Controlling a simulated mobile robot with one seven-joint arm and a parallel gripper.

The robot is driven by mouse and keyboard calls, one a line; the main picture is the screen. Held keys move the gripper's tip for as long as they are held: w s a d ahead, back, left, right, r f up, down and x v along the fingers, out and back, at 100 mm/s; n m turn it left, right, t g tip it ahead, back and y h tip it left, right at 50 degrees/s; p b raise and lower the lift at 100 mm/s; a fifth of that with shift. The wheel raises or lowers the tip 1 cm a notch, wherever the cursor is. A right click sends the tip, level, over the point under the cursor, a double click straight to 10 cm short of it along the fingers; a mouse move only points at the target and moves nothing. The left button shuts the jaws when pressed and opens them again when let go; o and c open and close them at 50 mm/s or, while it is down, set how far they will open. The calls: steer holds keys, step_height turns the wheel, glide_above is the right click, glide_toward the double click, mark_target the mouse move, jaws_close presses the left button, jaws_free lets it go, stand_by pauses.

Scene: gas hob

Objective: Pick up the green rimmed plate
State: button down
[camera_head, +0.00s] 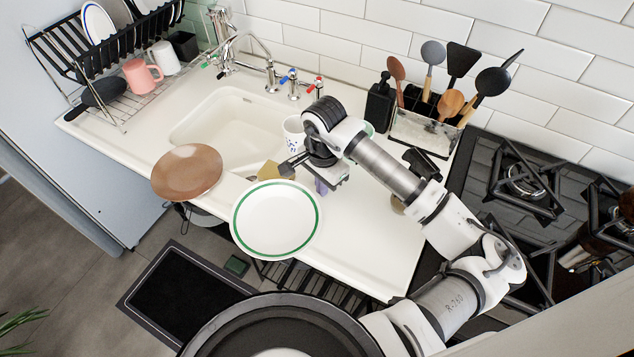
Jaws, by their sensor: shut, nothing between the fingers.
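The green rimmed plate (274,221) is white with a green ring near its edge. It lies at the front edge of the white counter, in the middle of the view, and part of it reaches past that edge. My gripper (287,168) is just beyond the plate's far rim, above the counter, pointing left. It is shut and holds nothing. I cannot tell whether it touches the plate. My wrist hides part of the counter behind it.
A brown plate (187,172) lies left of the green rimmed plate. A white patterned cup (294,132) stands behind my gripper. The sink (226,125) is at the back left. A utensil holder (424,130) and the gas hob (530,190) are to the right. Counter right of the plate is clear.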

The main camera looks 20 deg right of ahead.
mark_target(311, 197)
steer(key=shift+s+a+p, duration=0.3)
steer(key=shift+s+a, duration=0.1)
steer(key=shift+a, duration=0.4)
steer(key=shift+f, duration=0.1)
steer(key=b, duration=0.3)
steer(key=shift+f, duration=0.25)
steer(key=shift+b, duration=0.6)
steer(key=shift+a+b, duration=0.2)
steer(key=shift+b, duration=1.05)
steer(key=a+b, duration=0.1)
steer(key=b, duration=0.3)
steer(key=shift+s+a+r, duration=0.1)
steer(key=shift+s+r, duration=0.05)
steer(key=shift+s, duration=0.25)
steer(key=shift+a+r, duration=0.15)
steer(key=shift+s, duration=0.1)
